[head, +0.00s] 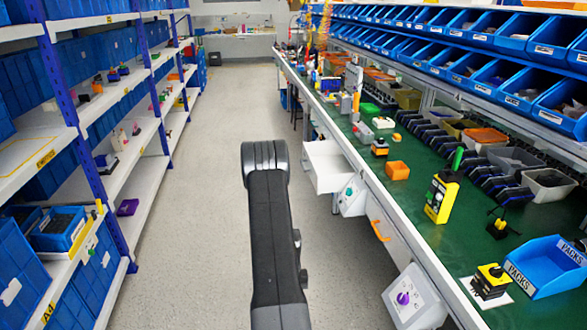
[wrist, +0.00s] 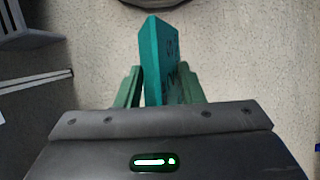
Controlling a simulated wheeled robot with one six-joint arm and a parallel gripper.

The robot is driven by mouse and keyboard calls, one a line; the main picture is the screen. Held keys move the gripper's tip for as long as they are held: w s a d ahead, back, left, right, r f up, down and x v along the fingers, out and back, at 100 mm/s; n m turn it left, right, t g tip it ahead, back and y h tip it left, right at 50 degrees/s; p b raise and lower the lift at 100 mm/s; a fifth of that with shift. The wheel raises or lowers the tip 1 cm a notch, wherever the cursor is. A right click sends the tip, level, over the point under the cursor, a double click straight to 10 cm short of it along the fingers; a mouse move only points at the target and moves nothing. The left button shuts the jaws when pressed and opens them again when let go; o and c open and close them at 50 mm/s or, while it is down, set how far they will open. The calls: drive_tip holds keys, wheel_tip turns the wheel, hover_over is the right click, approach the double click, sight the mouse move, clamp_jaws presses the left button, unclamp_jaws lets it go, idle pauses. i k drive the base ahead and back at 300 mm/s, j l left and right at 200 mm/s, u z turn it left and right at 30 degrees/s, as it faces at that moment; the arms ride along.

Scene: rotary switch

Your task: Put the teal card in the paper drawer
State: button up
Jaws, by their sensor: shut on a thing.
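The teal card (wrist: 158,55) stands between the two green fingers of my gripper (wrist: 160,84) in the wrist view. My gripper is shut on it, and the card sticks out past the fingertips. Its right face carries dark markings too blurred to read. In the head view my dark arm rises in the middle, and the gripper and card are hidden. A white drawer (head: 328,166) stands pulled out from the left side of the long bench, to the right of my arm. I cannot read a label on it.
The green bench top (head: 415,225) carries a yellow box (head: 441,196), an orange block (head: 397,170) and a blue bin (head: 547,267). A switch box (head: 410,295) and an orange handle (head: 381,231) jut from its front. Shelves line the left. The grey aisle floor (head: 200,230) is clear.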

sight(328, 171)
drive_tip(key=i+l, duration=0.1)
drive_tip(key=i, duration=0.35)
drive_tip(key=i+l+u, duration=0.1)
drive_tip(key=i, duration=0.4)
drive_tip(key=i+l, duration=0.15)
drive_tip(key=i, duration=0.3)
drive_tip(key=i+l+u, duration=0.1)
drive_tip(key=i, duration=0.35)
drive_tip(key=i+l, duration=0.25)
drive_tip(key=i, duration=0.25)
